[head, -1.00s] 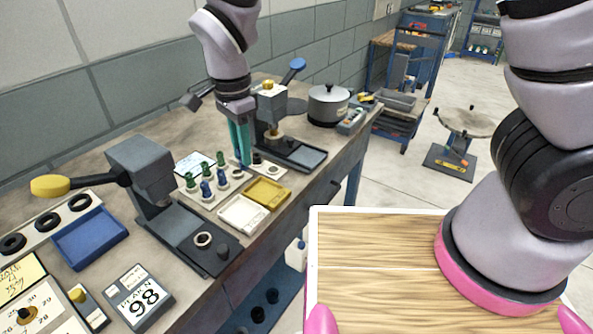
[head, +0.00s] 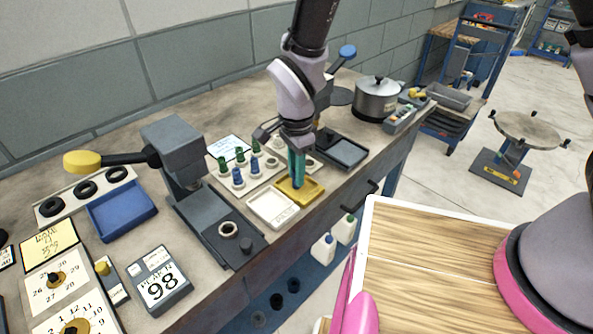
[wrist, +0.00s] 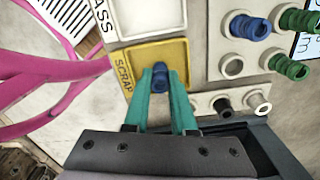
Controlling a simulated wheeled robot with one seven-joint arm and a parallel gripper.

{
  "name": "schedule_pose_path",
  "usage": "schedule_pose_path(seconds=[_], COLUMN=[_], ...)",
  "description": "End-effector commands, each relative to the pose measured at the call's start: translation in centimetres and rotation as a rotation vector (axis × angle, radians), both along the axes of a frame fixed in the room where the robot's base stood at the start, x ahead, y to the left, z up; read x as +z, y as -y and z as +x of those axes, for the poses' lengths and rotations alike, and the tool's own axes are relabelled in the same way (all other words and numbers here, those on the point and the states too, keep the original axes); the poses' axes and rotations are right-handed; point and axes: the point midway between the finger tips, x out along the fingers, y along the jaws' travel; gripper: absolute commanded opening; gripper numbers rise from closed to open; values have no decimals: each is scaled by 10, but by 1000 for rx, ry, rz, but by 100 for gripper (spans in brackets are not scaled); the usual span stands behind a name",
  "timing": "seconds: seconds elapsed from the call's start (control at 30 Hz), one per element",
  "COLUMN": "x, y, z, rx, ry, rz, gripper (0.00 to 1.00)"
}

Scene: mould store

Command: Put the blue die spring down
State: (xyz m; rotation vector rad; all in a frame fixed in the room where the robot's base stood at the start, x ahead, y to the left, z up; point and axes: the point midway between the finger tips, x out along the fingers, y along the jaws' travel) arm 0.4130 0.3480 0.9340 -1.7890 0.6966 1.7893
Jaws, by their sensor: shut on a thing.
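My gripper (wrist: 160,88) is shut on a blue die spring (wrist: 159,72), which stands between the green fingertips in the wrist view. The spring is over the yellow tray (wrist: 178,50) marked SCRAP; I cannot tell whether it touches the tray floor. In the head view my gripper (head: 297,182) is low at the yellow tray (head: 316,187), and the fingers hide the spring there. The pale tray (head: 262,221) beside it, its label partly cut off in the wrist view (wrist: 136,22), looks empty. The white spring rack (head: 222,179) holds green and blue springs behind the trays.
A grey lever press (head: 172,150) stands left of the trays, and a dark base plate (head: 345,152) lies to the right. A pot (head: 376,100) is farther right.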

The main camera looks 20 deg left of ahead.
Motion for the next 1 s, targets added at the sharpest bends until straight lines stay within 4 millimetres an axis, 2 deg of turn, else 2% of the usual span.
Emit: schedule_pose_path(seconds=[0.33, 0.37, 0.4, 0.43, 0.77, 0.87, 1.0], x=[-4, -3, -3, -3, -1, 8, 34], y=[0, 0, 0, 0, -1, -1, -1], z=[0, 0, 0, 0, 0, 0, 0], rx=[0, 0, 0, 0, 0, 1, 1], ry=[1, 1, 1, 1, 1, 3, 3], rz=[1, 1, 1, 1, 2, 4, 6], gripper=[0, 36, 51, 54, 54, 54, 54])
